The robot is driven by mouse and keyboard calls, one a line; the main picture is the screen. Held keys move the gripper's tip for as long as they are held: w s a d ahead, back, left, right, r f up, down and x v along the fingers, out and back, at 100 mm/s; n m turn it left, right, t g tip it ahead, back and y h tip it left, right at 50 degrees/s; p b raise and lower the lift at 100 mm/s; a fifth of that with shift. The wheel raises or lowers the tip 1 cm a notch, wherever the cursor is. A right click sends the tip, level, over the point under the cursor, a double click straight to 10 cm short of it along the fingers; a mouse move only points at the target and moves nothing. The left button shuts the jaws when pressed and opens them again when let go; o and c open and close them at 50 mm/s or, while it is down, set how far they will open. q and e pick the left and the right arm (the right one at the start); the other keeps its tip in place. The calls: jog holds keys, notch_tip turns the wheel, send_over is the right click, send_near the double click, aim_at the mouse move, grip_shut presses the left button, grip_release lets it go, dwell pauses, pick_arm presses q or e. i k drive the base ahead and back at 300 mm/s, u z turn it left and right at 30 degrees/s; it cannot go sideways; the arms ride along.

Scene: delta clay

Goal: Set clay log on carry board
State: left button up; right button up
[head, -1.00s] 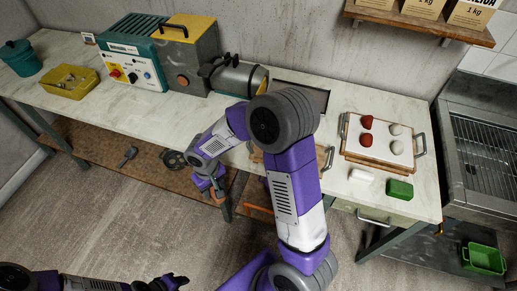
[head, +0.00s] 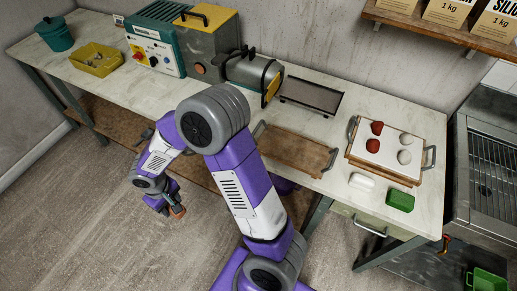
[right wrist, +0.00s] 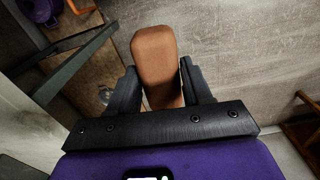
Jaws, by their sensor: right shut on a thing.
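The clay log (right wrist: 155,55) is an orange-brown block with rounded edges. My right gripper (right wrist: 158,82) is shut on it, with one finger on each side in the right wrist view. In the head view, the right gripper (head: 174,208) holds the log (head: 178,212) over the floor in front of the bench, left of the board. The carry board (head: 297,151), a flat brown wooden board with grey end handles, lies empty at the bench's front edge. My right arm partly covers its left side. My left gripper is not in view.
On the bench (head: 330,185), right of the board, are a white block (head: 362,182), a green tub (head: 400,201) and a white-topped board (head: 385,158) with red and white lumps. A dark tray (head: 312,95) and a machine with a barrel (head: 250,70) stand behind.

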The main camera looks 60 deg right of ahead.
aim_at(293, 149)
jog(key=k, duration=0.8)
jog(key=z, duration=1.2)
jog(key=i, duration=1)
